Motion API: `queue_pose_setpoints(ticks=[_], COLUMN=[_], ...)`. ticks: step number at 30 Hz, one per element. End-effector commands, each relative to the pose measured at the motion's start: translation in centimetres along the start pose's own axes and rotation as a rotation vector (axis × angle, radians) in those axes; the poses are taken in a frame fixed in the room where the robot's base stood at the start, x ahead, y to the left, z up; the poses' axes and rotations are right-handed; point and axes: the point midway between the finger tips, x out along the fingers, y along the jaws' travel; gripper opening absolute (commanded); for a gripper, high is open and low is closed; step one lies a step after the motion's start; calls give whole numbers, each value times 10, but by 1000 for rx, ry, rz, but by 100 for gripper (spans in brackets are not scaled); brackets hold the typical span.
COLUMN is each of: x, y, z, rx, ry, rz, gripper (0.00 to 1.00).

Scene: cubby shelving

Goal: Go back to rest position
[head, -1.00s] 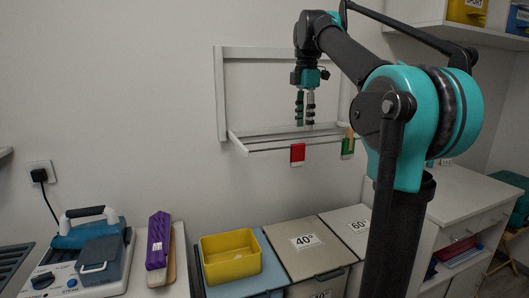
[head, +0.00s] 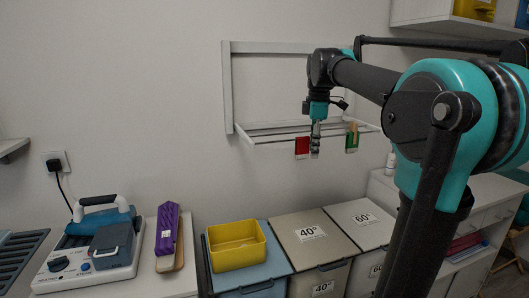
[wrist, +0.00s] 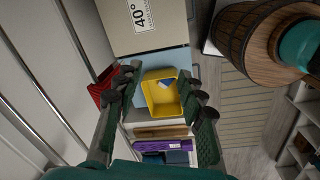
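My gripper (head: 316,145) points downward in front of the wall drying rack (head: 228,90), near its front rails. In the head view its fingers overlap edge-on, close to the red cloth (head: 302,146). In the wrist view my gripper (wrist: 163,92) has its two fingers wide apart with nothing between them. The yellow bin (wrist: 162,97) shows well below, beyond the fingers. The red cloth (wrist: 103,88) lies beside the left finger; I cannot tell whether they touch.
The yellow bin (head: 236,245) stands on the blue-lidded hamper (head: 250,279). Beside it are the 40° hamper (head: 305,253) and 60° hamper (head: 362,236). A steam iron (head: 95,238) and purple object (head: 167,232) are left. A green cloth (head: 352,139) hangs on the rack.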

Motion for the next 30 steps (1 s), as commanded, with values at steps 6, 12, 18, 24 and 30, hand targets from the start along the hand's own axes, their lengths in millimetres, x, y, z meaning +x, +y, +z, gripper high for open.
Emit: queue_pose_setpoints(ticks=[6,12,18,24,30], x=[89,178,258,309,326], y=[-33,-86,-156,-216,-239], z=[14,29,45,56,60], rx=[346,715,1075,1343,1445], ry=[22,69,138,204,232], rz=[66,128,178,205,211], gripper=[40,40,40,40,40])
